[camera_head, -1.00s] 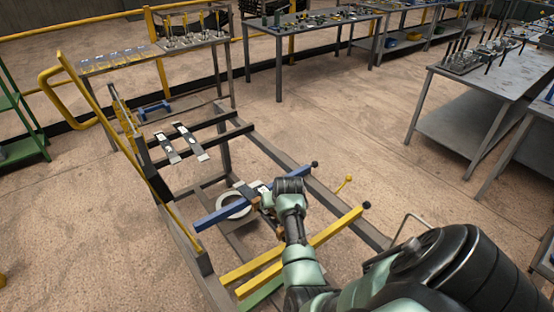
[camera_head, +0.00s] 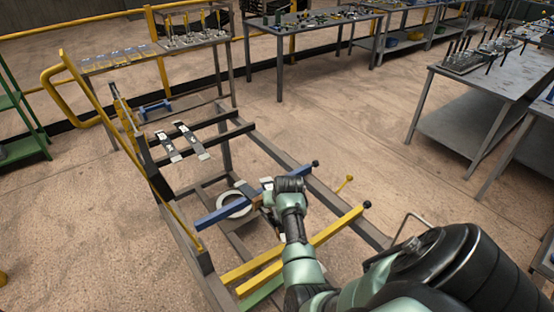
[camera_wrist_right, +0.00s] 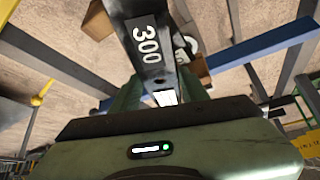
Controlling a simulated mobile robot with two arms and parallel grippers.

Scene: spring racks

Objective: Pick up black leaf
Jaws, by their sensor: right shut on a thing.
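A black leaf (camera_wrist_right: 146,40) with a white "300" label runs between the fingers of my right gripper (camera_wrist_right: 158,88) in the right wrist view. The right gripper is shut on it; the fingers partly cover its near end. In the head view, the right gripper (camera_head: 265,198) is low over the rack, beside the blue bar, and my arm hides most of the held leaf. Two other dark leaves with pale ends, a left one (camera_head: 168,146) and a right one (camera_head: 190,139), lie across the rack's dark rails. My left gripper is not in view.
The rack has a blue bar (camera_head: 232,209), yellow bars (camera_head: 330,235) and a yellow side rail (camera_head: 88,92). A white ring (camera_head: 233,207) shows below the blue bar. Tables with parts stand behind and at the right (camera_head: 455,118). Open floor lies between.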

